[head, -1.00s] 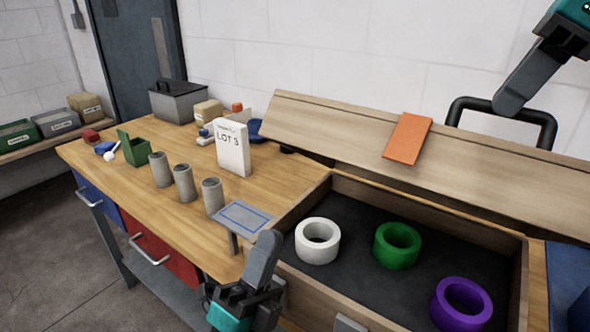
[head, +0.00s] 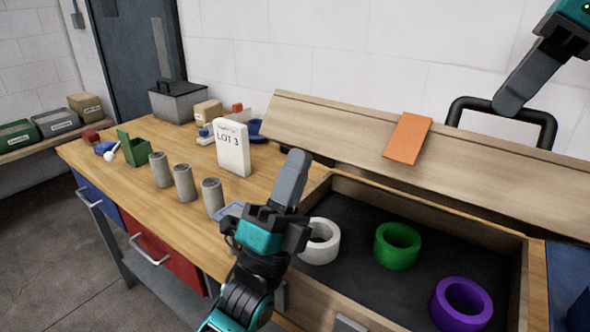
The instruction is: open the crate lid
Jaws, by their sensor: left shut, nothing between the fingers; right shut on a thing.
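The wooden crate (head: 520,285) stands open at the right of the bench. Its lid (head: 340,128) is swung up and leans back along the far side, showing its wooden inner face with an orange patch (head: 408,138). My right gripper (head: 508,102), at the upper right, is shut on the black handle (head: 463,103) that rises behind the lid's top edge. My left gripper (head: 292,180) is shut and empty, above the crate's left side. It partly hides the white tape roll (head: 323,249). A green roll (head: 397,246) and a purple roll (head: 461,303) also lie inside.
On the bench (head: 110,152) stand a white LOT 3 box (head: 232,147), several grey cylinders (head: 184,184), a green open box (head: 133,150) and a grey toolbox (head: 178,102). A small stand (head: 230,209) is mostly hidden behind my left gripper. A blue surface (head: 566,270) lies right of the crate.

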